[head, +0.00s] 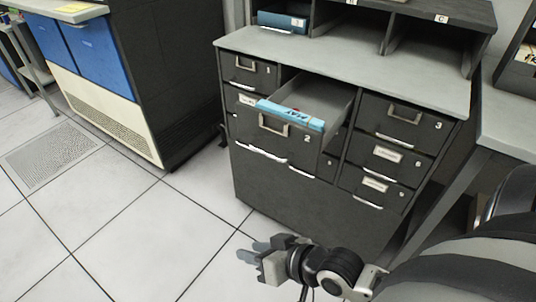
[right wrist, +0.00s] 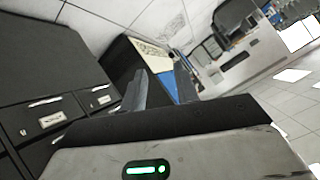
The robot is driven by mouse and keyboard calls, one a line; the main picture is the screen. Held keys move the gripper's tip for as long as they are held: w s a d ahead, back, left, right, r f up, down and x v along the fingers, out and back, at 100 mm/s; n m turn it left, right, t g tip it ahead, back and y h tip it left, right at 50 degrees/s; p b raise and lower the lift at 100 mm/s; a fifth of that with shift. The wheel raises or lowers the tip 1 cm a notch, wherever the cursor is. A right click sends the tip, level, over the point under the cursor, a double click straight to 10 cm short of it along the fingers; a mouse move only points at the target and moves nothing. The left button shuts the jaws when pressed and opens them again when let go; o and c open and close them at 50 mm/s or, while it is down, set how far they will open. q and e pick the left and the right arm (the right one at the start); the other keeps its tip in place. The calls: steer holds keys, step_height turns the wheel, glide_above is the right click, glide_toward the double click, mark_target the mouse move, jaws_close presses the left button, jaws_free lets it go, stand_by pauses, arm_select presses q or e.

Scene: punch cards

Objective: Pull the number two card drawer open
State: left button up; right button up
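The number two card drawer (head: 275,138) stands pulled out from the dark card cabinet (head: 290,205) in the head view. Its front has a metal handle (head: 273,124) and a "2" label. My right gripper (head: 250,251) is below and in front of the drawer, apart from the handle. Its two fingers stand apart with nothing between them in the right wrist view (right wrist: 163,68). My left gripper is not in view.
Other shut drawers, one marked 3 (head: 400,118), flank the open drawer. Open shelves with a blue box (head: 283,21) stand on the cabinet top. A blue and black machine (head: 150,80) is at left, and a grey table (head: 508,115) is at right. The tiled floor at front left is clear.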

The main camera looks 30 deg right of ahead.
steer(key=w+d+r+m+t, duration=0.1)
steer(key=w+d+m+t, duration=0.1)
steer(key=d+m+t, duration=0.3)
steer(key=m+t+h, duration=0.4)
steer(key=m+t, duration=0.1)
glide_toward(268, 154)
steer(key=x, duration=1)
steer(key=shift+w+f, duration=0.1)
steer(key=shift+f, duration=0.15)
steer(key=shift+p, duration=0.3)
jaws_close()
